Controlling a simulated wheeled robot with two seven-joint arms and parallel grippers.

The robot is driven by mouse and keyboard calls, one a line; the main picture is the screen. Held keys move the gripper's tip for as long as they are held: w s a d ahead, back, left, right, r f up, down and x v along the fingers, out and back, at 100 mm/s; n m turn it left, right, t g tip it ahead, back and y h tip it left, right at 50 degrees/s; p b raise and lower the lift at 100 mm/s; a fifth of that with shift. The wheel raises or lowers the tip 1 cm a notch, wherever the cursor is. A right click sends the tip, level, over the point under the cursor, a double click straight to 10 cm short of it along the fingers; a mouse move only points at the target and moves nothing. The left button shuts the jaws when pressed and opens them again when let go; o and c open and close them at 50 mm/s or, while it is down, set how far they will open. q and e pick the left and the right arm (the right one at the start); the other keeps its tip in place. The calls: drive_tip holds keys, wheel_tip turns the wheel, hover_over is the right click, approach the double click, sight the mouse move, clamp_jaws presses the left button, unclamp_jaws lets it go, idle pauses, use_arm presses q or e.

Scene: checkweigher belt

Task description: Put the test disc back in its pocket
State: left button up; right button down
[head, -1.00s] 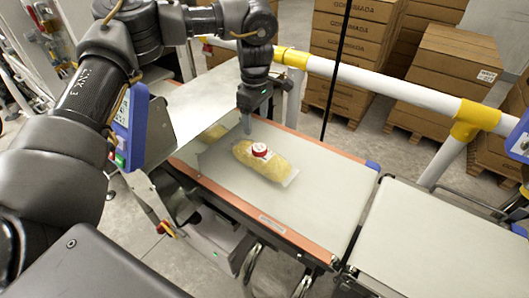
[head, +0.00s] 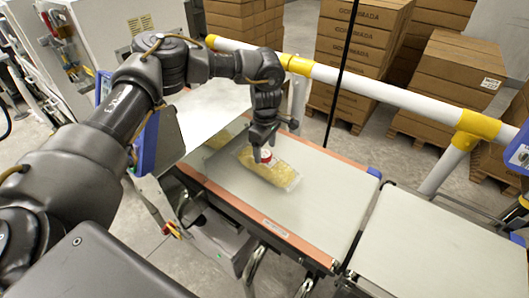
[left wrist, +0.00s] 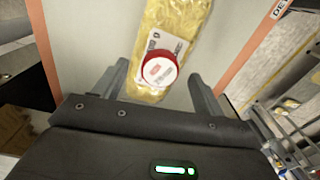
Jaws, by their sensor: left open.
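The test disc, red-rimmed with a white printed top (left wrist: 160,71), lies on a clear bag of yellow food (left wrist: 172,28). In the head view the disc (head: 266,156) shows just under the gripper, and the bag (head: 276,173) lies on the pale belt. My left gripper (head: 263,147) points down over the disc and is open. In the left wrist view its fingers (left wrist: 160,76) stand apart to either side of the disc, with gaps visible. I cannot make out the disc's pocket in either view. My right gripper is not in view.
The belt (head: 315,200) has orange side rails and is clear right of the bag. A second belt (head: 415,240) adjoins on the right. A white guard rail with yellow joints (head: 370,90) runs behind. Stacked cartons (head: 355,55) stand beyond it.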

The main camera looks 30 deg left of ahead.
use_arm(q)
drive_tip(key=shift+f, duration=0.8)
drive_tip(key=shift+c, duration=0.2)
drive_tip(key=c, duration=1.1)
drive_tip(key=shift+r, duration=0.1)
drive_tip(key=shift+r+b, duration=0.2)
drive_tip(key=shift+b, duration=0.1)
wheel_tip(320, 180, up, 2)
drive_tip(key=shift+r+b, duration=0.15)
drive_tip(key=shift+b, duration=0.7)
drive_tip(key=s+d+r+b, duration=0.3)
drive_tip(key=s+d+r, duration=0.5)
drive_tip(key=s+r, duration=0.2)
drive_tip(key=shift+s+d, duration=0.15)
drive_tip(key=shift+s, duration=0.55)
